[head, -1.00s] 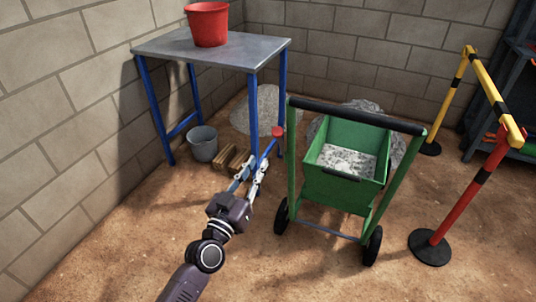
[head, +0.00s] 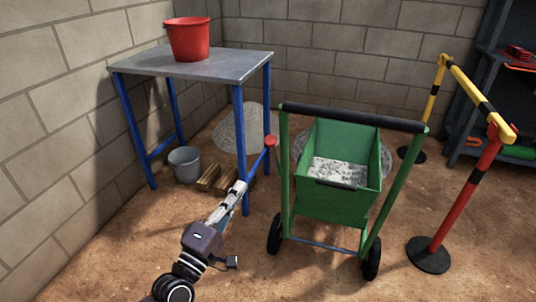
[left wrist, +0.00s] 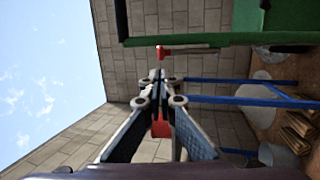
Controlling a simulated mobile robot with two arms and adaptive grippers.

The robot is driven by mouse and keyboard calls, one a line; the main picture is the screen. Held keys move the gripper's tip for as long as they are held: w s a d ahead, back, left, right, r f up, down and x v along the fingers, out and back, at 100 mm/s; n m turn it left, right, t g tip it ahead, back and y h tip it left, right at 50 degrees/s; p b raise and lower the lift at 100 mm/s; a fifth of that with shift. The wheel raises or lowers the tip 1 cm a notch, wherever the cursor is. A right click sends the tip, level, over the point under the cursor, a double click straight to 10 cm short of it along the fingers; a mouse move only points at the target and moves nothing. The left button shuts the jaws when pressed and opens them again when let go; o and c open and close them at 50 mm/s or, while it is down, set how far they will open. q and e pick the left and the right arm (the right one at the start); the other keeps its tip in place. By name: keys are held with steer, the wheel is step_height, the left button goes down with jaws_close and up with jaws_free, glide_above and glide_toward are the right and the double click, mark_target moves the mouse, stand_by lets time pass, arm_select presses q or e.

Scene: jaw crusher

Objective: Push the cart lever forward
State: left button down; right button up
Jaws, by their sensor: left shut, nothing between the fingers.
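The green cart (head: 340,200) stands right of centre in the head view, upright on two black wheels, with a black handle bar across its top. Its lever has a red knob (head: 270,141) beside the cart's left post. In the left wrist view the red knob (left wrist: 163,52) sits on a short thin rod close to the cart's green rail (left wrist: 220,39). My left gripper (head: 240,187) is shut and empty, to the left of the knob and nearer me, apart from it. Its fingertips also show in the left wrist view (left wrist: 156,76). My right gripper is not in view.
A blue-legged metal table (head: 200,64) with a red bucket (head: 188,39) stands left of the cart; its front leg is close to my left fingers. A grey bucket (head: 185,164) and wooden blocks (head: 209,178) lie beneath. A red-and-yellow barrier (head: 480,190) stands right.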

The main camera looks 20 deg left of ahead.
arm_select(q)
glide_toward(268, 144)
steer(key=w, duration=0.1)
steer(key=x, duration=0.5)
steer(key=shift+w, duration=0.1)
steer(key=shift+w+d+r, duration=0.15)
steer(key=shift+w, duration=0.2)
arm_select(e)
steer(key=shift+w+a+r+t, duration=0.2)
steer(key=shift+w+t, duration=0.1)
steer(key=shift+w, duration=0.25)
